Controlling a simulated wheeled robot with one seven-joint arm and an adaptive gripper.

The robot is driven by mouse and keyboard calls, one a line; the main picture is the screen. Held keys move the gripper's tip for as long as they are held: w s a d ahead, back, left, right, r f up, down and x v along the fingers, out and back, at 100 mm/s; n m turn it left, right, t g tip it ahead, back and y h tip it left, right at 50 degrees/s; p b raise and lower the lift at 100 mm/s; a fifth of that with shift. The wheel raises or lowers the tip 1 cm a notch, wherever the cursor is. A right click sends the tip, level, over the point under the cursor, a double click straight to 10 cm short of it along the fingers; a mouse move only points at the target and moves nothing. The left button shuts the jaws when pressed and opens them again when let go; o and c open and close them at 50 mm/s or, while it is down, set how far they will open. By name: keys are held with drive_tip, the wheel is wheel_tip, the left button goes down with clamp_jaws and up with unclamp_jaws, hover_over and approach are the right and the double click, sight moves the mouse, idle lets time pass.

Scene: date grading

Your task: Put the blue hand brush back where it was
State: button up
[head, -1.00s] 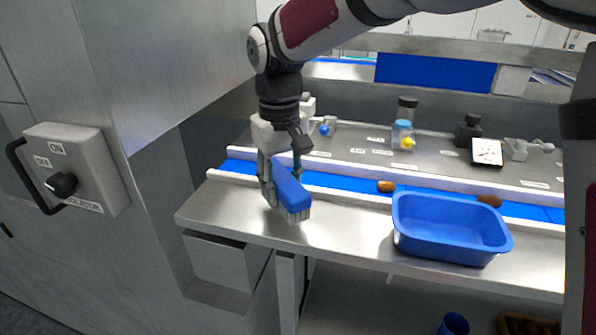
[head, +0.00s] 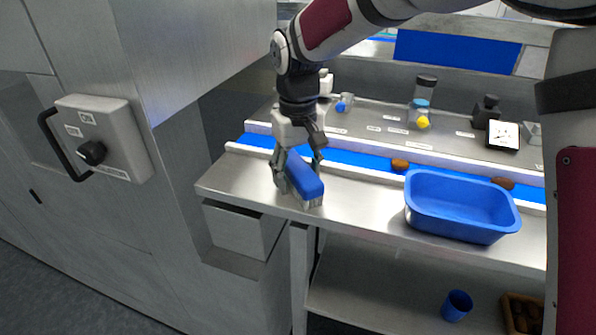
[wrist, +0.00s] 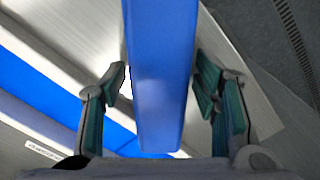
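The blue hand brush (head: 305,180) has a long blue back and pale bristles facing down. It is at the left end of the steel counter (head: 365,205), near the front edge. My gripper (head: 298,172) points down over it, with one finger on each side.
A blue tray (head: 462,232) stands on the counter to the right. Behind runs a blue conveyor belt (head: 345,157) with brown dates (head: 400,165). A grey cabinet with an isolator switch (head: 105,140) stands at left. A blue cup (head: 457,305) is on the lower shelf.

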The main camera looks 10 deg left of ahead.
sight(299, 166)
wheel_tip(299, 166, up, 11)
drive_tip(key=b, duration=0.2)
drive_tip(key=shift+w+b, duration=0.1)
drive_tip(key=shift+b, duration=0.25)
drive_tip(key=shift+r, duration=0.7)
drive_tip(key=s+d+r+m+t, duration=0.15)
drive_tip(key=s+d, duration=0.25)
drive_tip(key=d, duration=0.4)
drive_tip(key=s+d+m+t, duration=0.1)
drive_tip(key=s+d+m, duration=0.1)
drive_tip(key=s+d, duration=0.35)
drive_tip(key=s+d+m+t, duration=0.1)
drive_tip(key=s+d+m, duration=0.1)
drive_tip(key=d, duration=0.7)
drive_tip(key=s+d+f+m+t, duration=0.2)
drive_tip(key=s+d+f, duration=0.2)
drive_tip(key=s+d, duration=0.2)
drive_tip(key=shift+s+f, duration=0.3)
drive_tip(key=shift+s, duration=0.15)
